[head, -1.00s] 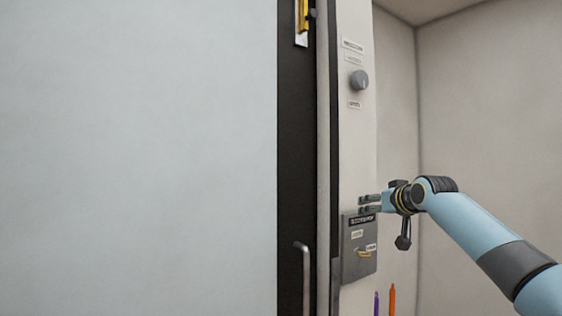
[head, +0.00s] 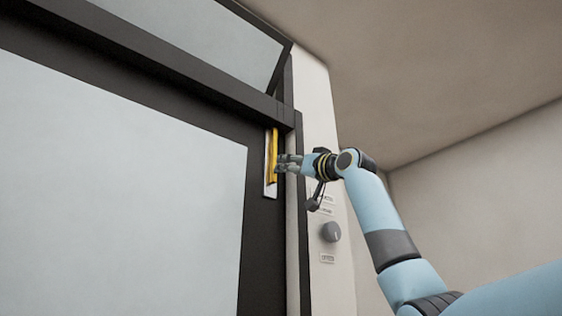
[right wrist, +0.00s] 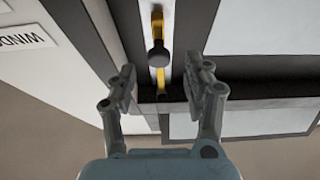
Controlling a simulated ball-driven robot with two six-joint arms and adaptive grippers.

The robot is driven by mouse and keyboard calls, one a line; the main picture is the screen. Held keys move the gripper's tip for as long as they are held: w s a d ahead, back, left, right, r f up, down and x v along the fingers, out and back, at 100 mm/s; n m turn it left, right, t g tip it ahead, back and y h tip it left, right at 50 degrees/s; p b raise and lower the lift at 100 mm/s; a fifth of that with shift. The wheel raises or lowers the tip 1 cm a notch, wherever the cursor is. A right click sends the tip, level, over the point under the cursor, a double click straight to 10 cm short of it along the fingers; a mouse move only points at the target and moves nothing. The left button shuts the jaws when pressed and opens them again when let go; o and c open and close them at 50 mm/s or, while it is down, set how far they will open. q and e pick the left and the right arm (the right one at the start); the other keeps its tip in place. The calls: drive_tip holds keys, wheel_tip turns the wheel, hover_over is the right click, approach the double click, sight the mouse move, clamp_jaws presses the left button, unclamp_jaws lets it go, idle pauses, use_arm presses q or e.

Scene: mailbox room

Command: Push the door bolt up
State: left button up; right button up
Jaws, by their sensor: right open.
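The door bolt is a yellow bar (head: 273,152) on a pale upright plate (head: 269,186), near the top right edge of the dark-framed door. My right gripper (head: 283,163) comes in from the right, with its fingertips close beside the bolt. In the right wrist view, the bolt's dark round knob (right wrist: 158,53) lies a little beyond the gap between the open fingers (right wrist: 163,84). The yellow bar (right wrist: 160,82) shows between the fingers. Nothing is held, and I cannot tell whether a finger touches the bolt. My left gripper is not in view.
The door's dark frame (head: 190,75) runs above the bolt, with a glazed pane (head: 195,35) over it. A grey round knob (head: 331,231) with labels sits on the pale post below my right wrist. The room to the right is clear.

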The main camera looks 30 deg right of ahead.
drive_tip(key=p+x, duration=0.1)
drive_tip(key=x, duration=0.3)
drive_tip(key=shift+p, duration=0.35)
drive_tip(key=shift+c, duration=0.8)
clamp_jaws()
